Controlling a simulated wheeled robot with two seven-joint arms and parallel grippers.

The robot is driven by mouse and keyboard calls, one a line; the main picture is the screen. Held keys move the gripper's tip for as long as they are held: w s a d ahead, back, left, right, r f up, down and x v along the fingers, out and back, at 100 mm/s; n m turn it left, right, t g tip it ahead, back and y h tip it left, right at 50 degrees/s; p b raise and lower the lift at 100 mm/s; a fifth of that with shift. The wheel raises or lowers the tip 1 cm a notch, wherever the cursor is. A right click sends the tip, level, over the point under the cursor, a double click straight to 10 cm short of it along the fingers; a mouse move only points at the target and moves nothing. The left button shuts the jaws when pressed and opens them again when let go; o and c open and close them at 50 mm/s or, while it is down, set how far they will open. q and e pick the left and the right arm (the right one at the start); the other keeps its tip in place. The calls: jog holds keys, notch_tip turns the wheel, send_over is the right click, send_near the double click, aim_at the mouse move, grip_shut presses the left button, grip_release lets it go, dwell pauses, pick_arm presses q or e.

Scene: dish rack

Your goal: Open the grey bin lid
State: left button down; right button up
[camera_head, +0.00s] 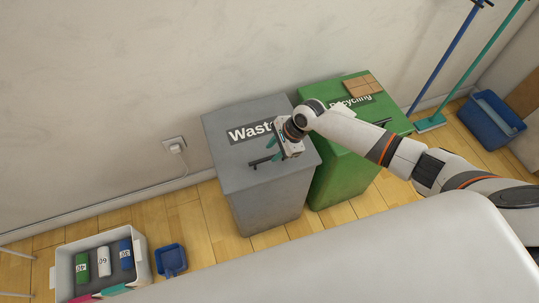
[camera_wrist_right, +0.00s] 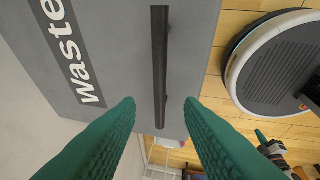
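The grey bin (camera_head: 265,207) stands by the wall. Its flat grey lid (camera_head: 235,175), marked "Waste", is down. A dark bar handle (camera_head: 256,163) runs along the lid near its front edge. In the right wrist view the handle (camera_wrist_right: 160,65) is a long black bar. My right gripper (camera_head: 275,149) is over the lid at the handle. Its green fingers (camera_wrist_right: 160,104) are open, one on each side of the bar, with a gap on both sides. A small dark part with a green tip, seemingly my left gripper (camera_wrist_right: 266,143), shows low right in the wrist view; its opening is unclear.
A green recycling bin (camera_head: 345,180) stands close to the right, with cardboard (camera_head: 362,86) on its lid. A crate (camera_head: 147,262) with rolled items and a blue dustpan (camera_head: 171,259) are on the floor at left. A blue bucket (camera_head: 490,120) is at far right.

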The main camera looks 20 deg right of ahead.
aim_at(267, 158)
jog(key=shift+x, duration=1.95)
grip_shut()
